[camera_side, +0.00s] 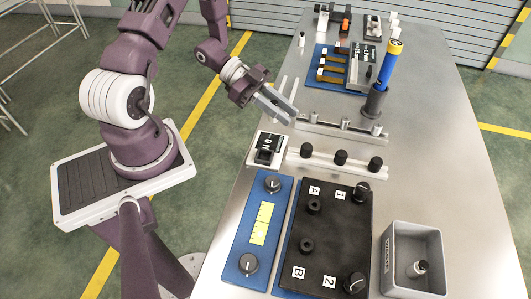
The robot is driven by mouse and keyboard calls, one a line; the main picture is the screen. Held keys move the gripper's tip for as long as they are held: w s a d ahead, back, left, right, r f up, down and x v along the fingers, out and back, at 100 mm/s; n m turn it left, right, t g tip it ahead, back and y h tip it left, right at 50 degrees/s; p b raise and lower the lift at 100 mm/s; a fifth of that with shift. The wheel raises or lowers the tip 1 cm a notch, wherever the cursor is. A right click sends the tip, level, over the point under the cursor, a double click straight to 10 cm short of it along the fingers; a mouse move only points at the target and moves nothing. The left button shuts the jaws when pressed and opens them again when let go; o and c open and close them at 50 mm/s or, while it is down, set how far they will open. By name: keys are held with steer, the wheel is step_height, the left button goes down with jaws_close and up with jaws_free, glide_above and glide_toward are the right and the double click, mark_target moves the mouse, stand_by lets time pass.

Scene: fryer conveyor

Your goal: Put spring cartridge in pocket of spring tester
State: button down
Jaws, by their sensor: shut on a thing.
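My gripper (288,112) is above the left side of the bench, with its fingers pointing down to the right by the left end of a pale rail (325,130). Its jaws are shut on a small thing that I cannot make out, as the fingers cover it. The rail carries several short grey cylinders, one of them near its middle (345,123). I cannot tell for certain which of these is the spring cartridge. Nothing shows clearly as the spring tester, and no pocket can be made out.
A black box (335,235) with knobs, a blue panel (248,262) with a yellow display and a grey bin (388,262) stand in front. A blue base (320,77) stands behind. The bench's right side is clear.

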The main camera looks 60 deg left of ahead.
steer(key=s+d+r+m+g+h, duration=0.1)
steer(key=s+d+m+g, duration=0.1)
steer(key=s+d, duration=0.25)
steer(key=f, duration=0.9)
steer(key=shift+s+a+f, duration=0.15)
steer(key=shift+s+a, duration=0.2)
steer(key=shift+s, duration=0.05)
steer(key=shift+f, duration=0.1)
steer(key=c, duration=1.2)
jaws_free()
steer(key=shift+c, duration=0.2)
